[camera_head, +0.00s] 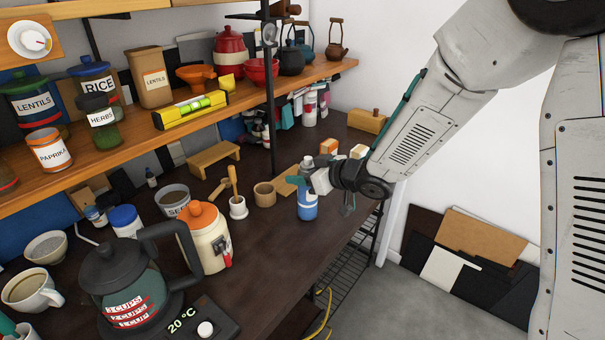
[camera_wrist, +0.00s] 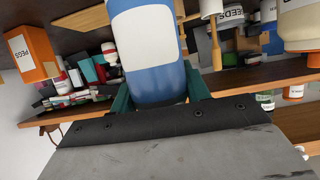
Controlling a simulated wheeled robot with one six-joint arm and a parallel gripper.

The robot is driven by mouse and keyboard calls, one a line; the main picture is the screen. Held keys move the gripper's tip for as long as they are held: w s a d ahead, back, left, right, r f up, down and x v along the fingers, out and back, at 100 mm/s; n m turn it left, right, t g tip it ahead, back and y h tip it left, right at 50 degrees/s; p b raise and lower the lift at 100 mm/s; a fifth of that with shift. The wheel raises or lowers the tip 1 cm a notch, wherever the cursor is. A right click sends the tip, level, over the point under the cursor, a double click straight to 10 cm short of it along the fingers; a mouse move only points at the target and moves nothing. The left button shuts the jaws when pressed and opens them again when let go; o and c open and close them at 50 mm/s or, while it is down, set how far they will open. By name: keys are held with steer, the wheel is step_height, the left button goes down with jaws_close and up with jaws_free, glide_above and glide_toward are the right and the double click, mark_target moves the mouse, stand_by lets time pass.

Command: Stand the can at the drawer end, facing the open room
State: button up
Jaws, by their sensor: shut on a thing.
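The can is a blue cylinder (camera_head: 308,209) with a white label, upright over the dark counter near its front edge. No drawer is plain to see in either view.
Left of the can on the counter (camera_head: 270,235) stand a mortar with pestle (camera_head: 238,208), a small brown cup (camera_head: 264,194) and a cream jar with an orange lid (camera_head: 206,240). A black kettle (camera_head: 130,285) is nearer. An orange box (camera_head: 329,146) stands behind. Free counter lies before the can.

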steer(key=o, duration=1.5)
steer(key=shift+f, duration=0.1)
steer(key=shift+r, duration=0.2)
steer(key=v, duration=1.2)
